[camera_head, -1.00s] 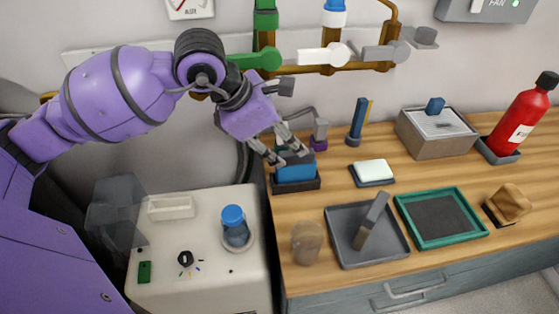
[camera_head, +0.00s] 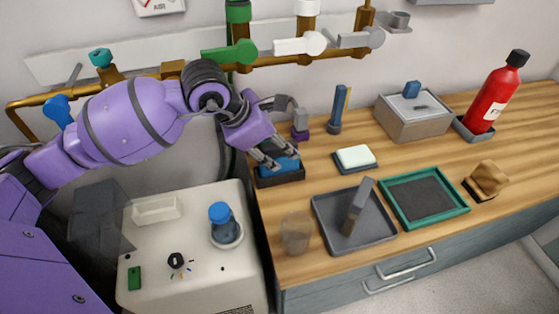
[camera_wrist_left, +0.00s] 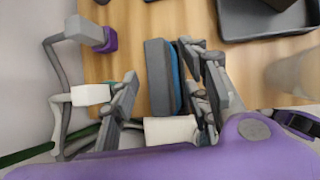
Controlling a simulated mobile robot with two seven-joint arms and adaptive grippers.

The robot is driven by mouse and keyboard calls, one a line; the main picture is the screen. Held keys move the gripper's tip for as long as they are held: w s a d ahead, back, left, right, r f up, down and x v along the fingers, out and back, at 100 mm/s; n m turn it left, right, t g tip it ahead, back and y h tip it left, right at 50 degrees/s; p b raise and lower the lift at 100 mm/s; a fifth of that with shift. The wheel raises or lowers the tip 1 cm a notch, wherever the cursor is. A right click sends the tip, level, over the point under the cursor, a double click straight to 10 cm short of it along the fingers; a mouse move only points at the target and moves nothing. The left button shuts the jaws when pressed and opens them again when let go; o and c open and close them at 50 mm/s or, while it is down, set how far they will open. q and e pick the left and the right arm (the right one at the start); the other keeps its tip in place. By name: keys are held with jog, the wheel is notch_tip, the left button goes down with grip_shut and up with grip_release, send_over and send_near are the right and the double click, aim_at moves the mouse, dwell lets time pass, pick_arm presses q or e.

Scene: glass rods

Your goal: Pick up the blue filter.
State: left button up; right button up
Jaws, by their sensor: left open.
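The blue filter (camera_head: 283,165) sits in a dark holder (camera_head: 281,181) at the left back end of the wooden counter. My left gripper (camera_head: 272,160) is open, low over the filter, and its fingers partly cover it. In the left wrist view a blue strip of the filter (camera_wrist_left: 177,80) shows beside a slate-grey block, between the two spread fingers of the gripper (camera_wrist_left: 165,98). The right finger looks close to the blue side; I cannot tell whether it touches. My right gripper is not in view.
A grey tap with a purple base (camera_head: 300,125) stands close behind the holder. A sponge on a dark dish (camera_head: 356,158), a grey tray (camera_head: 330,222) and a clear beaker (camera_head: 296,233) are nearby. A white machine (camera_head: 150,285) with a blue-capped jar (camera_head: 221,218) stands left.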

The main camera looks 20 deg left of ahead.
pick_arm(q)
jog(key=shift+c, duration=0.5)
grip_shut()
jog(key=shift+r, duration=0.1)
notch_tip(320, 180, up, 28)
dwell(0.3)
jog(key=shift+s, duration=0.1)
